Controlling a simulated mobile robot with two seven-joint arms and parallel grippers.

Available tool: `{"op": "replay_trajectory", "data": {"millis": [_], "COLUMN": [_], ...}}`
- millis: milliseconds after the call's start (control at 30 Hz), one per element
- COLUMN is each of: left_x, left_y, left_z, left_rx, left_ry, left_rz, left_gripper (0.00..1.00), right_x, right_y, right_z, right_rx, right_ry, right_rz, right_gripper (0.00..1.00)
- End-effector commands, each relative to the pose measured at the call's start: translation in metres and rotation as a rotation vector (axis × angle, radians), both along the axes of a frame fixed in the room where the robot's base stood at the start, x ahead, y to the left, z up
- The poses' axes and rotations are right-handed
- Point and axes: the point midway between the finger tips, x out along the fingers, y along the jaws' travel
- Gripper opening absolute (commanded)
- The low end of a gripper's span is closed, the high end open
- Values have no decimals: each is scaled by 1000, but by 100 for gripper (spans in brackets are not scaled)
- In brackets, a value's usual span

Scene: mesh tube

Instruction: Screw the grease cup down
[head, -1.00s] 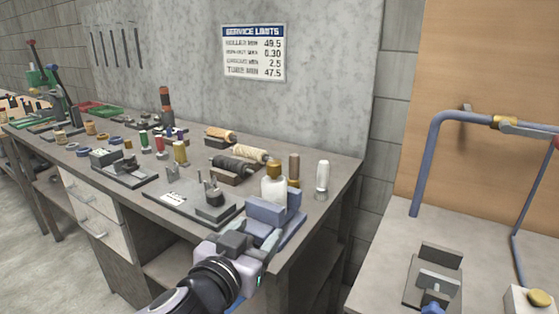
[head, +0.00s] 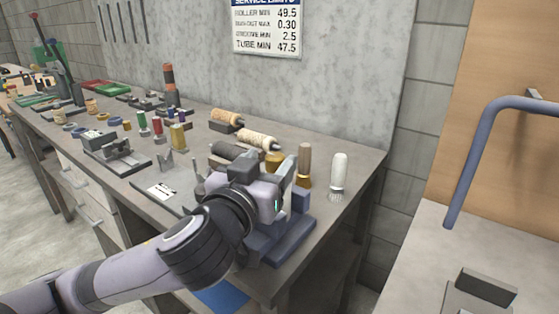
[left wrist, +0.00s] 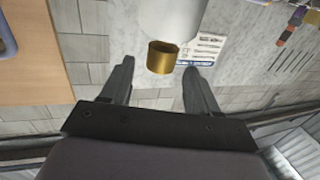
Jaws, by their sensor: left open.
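My left gripper (head: 264,190) reaches over the front right of the bench in the head view. In the left wrist view its two fingers (left wrist: 158,68) are spread apart. A brass cup (left wrist: 161,58), which looks like the grease cup, shows between and beyond the fingertips, on the end of a white cylinder (left wrist: 172,18). I cannot tell whether a finger touches it. In the head view the brass top (head: 275,159) shows just behind the gripper, which hides the white body below it. A blue block holder (head: 290,234) sits beneath the gripper. My right gripper is out of view.
A wooden-handled tool (head: 304,160) and a white-handled brush (head: 338,175) stand close right of the gripper. Rollers (head: 256,140) lie behind it. A bent blue pipe (head: 468,170) rises at the right.

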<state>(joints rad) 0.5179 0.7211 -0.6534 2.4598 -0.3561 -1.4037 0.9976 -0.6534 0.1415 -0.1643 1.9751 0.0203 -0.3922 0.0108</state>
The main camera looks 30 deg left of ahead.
Motion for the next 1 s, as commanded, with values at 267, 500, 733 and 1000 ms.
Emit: {"op": "replay_trajectory", "data": {"millis": [267,500,733,1000], "left_x": [35,49,51,50], "left_y": [5,6,7,7], "left_z": [2,1,0,0], "left_rx": [1,0,0,0], "left_ry": [0,0,1,1], "left_rz": [1,-1,-1,-1], "left_gripper": [60,60,60,9], "right_x": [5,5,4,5], "right_y": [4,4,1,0], "right_z": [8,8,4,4], "right_rx": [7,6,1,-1], "right_ry": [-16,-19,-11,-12], "right_rz": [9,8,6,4], "right_gripper": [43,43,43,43]}}
